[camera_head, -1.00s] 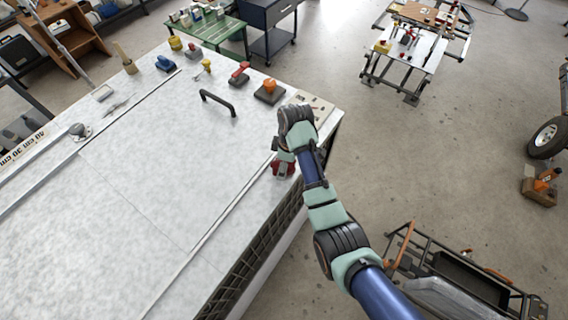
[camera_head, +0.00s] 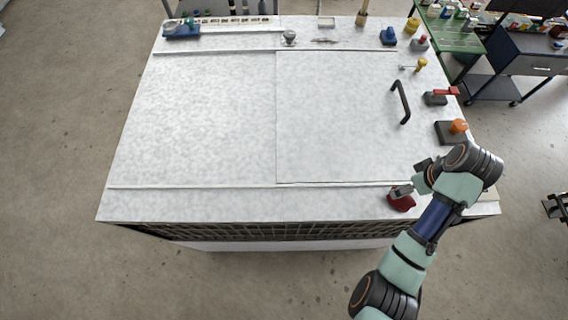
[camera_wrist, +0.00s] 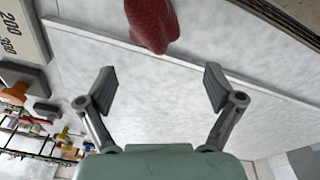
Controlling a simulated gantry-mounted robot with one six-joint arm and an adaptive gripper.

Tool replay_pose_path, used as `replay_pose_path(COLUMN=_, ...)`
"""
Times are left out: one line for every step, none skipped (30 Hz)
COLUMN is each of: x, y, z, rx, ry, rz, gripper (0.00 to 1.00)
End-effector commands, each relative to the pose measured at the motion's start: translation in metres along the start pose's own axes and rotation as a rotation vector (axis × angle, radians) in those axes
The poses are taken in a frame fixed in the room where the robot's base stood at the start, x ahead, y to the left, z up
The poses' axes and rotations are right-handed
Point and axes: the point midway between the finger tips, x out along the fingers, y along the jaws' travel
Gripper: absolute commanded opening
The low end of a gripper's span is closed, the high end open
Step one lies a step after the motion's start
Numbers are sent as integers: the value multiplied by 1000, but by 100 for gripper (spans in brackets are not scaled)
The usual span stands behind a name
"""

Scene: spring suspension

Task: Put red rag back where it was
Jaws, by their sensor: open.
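The red rag (camera_head: 403,204) is a small dark red piece at the front edge of the white tabletop (camera_head: 220,120), near its right corner. In the wrist view the rag (camera_wrist: 151,22) is at the top, cut off by the frame edge, with a textured surface. My gripper (camera_wrist: 160,88) is open, its two fingers wide apart with only white tabletop showing between them. The rag lies beyond the fingertips, not between them. In the head view my gripper (camera_head: 400,190) is right at the rag; its fingers are small there, and the exact gap is unclear.
Along the right side stand an orange-knobbed block (camera_head: 457,128), a red-handled clamp (camera_head: 440,95), a yellow-headed item (camera_head: 420,65) and a black handle (camera_head: 401,102). Raised strips (camera_head: 250,186) cross the tabletop. Its middle is clear. A green table (camera_head: 450,35) is at back right.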

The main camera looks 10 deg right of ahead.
Motion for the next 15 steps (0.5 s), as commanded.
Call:
replay_pose_path(x=2, y=-26, z=-30, rx=-11, ry=41, rz=46, gripper=92)
replay_pose_path(x=0, y=-44, z=-50, rx=-8, ry=79, rz=84, gripper=92)
replay_pose_path(x=-5, y=-75, z=-78, rx=1, ry=146, rz=133, gripper=92)
replay_pose_path(x=-12, y=-101, z=-98, rx=9, ry=208, rz=165, gripper=92)
replay_pose_path(x=-20, y=-129, z=-115, rx=19, ry=277, rz=191, gripper=92)
replay_pose_path(x=-34, y=-168, z=-135, rx=34, ry=375, rz=213, gripper=92)
replay_pose_path(x=-46, y=-196, z=-145, rx=47, ry=451, rz=218, gripper=92)
replay_pose_path(x=-60, y=-224, z=-153, rx=60, ry=524, rz=215, gripper=92)
replay_pose_path(x=-78, y=-258, z=-159, rx=77, ry=618, rz=201, gripper=92)
replay_pose_path(x=-92, y=-281, z=-160, rx=90, ry=682, rz=184, gripper=92)
replay_pose_path(x=-105, y=-301, z=-161, rx=102, ry=740, rz=163, gripper=92)
replay_pose_path(x=-120, y=-323, z=-159, rx=116, ry=806, rz=134, gripper=92)
replay_pose_path(x=-131, y=-337, z=-157, rx=126, ry=847, rz=114, gripper=92)
replay_pose_path(x=-139, y=-348, z=-154, rx=134, ry=879, rz=95, gripper=92)
replay_pose_path(x=-148, y=-358, z=-152, rx=143, ry=912, rz=75, gripper=92)
